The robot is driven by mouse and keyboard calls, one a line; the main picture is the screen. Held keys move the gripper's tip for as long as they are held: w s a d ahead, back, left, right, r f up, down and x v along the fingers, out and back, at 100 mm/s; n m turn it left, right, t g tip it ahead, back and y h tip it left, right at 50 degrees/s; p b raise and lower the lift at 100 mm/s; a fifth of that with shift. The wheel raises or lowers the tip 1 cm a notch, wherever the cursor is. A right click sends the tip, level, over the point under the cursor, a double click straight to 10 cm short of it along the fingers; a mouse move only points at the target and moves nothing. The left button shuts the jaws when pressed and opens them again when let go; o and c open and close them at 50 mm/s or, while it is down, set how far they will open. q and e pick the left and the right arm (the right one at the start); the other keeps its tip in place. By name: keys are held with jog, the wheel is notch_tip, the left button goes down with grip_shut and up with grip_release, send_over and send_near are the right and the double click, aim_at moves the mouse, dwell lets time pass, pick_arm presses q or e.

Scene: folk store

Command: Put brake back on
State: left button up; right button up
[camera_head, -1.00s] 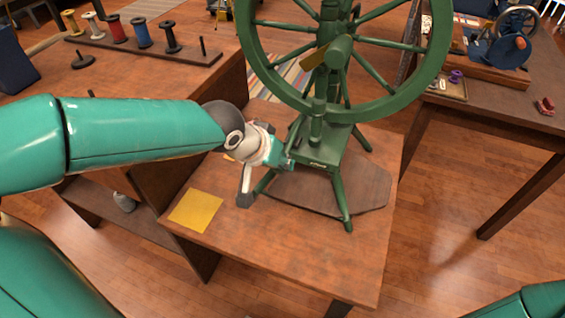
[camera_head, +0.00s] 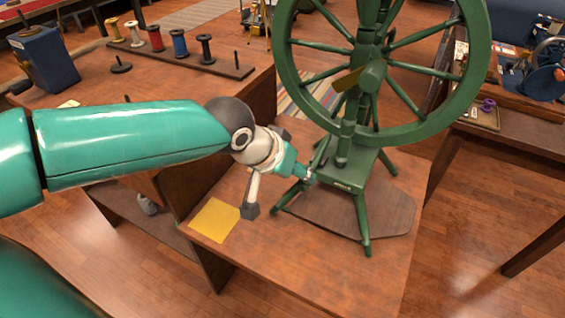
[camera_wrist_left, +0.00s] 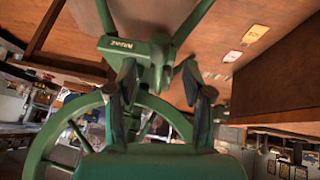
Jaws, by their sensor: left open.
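The green spinning wheel (camera_head: 350,175) stands on a low wooden table, its large rim upright. My left gripper (camera_head: 308,175) is at the left side of its small base block. In the left wrist view my left gripper (camera_wrist_left: 165,90) is open, its two dark fingers on either side of a green part (camera_wrist_left: 158,52) of the spinning wheel. I cannot tell whether the fingers touch it. The base block (camera_wrist_left: 122,45) has a small lettered label. I cannot pick out a separate brake with certainty. My right gripper is not in view.
A yellow sheet (camera_head: 214,220) lies on the low table (camera_head: 320,275) left of the wheel. A rack of spools (camera_head: 180,59) and a blue box (camera_head: 45,60) stand on the back left table. A blue machine (camera_head: 545,75) is at the right. The front table area is clear.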

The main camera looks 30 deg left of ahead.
pick_arm(q)
jog(key=v, duration=0.6)
jog(key=shift+s, duration=0.1)
dwell(0.6)
